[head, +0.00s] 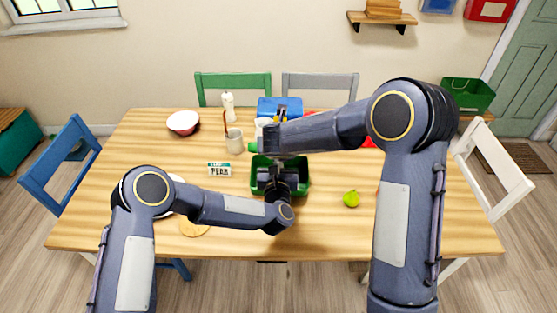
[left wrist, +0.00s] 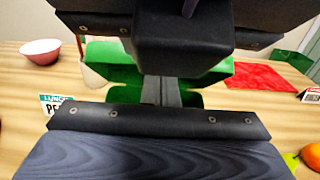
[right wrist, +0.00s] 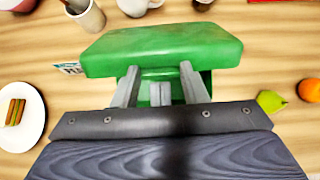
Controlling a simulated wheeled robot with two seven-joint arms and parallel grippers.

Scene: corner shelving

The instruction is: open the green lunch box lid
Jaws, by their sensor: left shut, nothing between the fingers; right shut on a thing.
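The green lunch box (head: 304,180) stands at the middle of the table, partly hidden by my arms. Its green lid (right wrist: 170,45) fills the upper middle of the right wrist view, and green parts also show in the left wrist view (left wrist: 110,72). My right gripper (right wrist: 158,78) has its fingers around a green part at the lid's near side and is shut on it. My left gripper (left wrist: 161,82) is shut and empty, with its fingers close together in front of the box. Whether they touch the box I cannot tell. How far the lid is tilted is hard to see.
A blue box (head: 281,106) stands behind the lunch box. A mug (head: 234,144), a white-and-red bowl (head: 183,122) and a label card (head: 219,169) are to the left. A green pear (head: 351,199) lies right. A red cloth (left wrist: 262,77) lies on the right.

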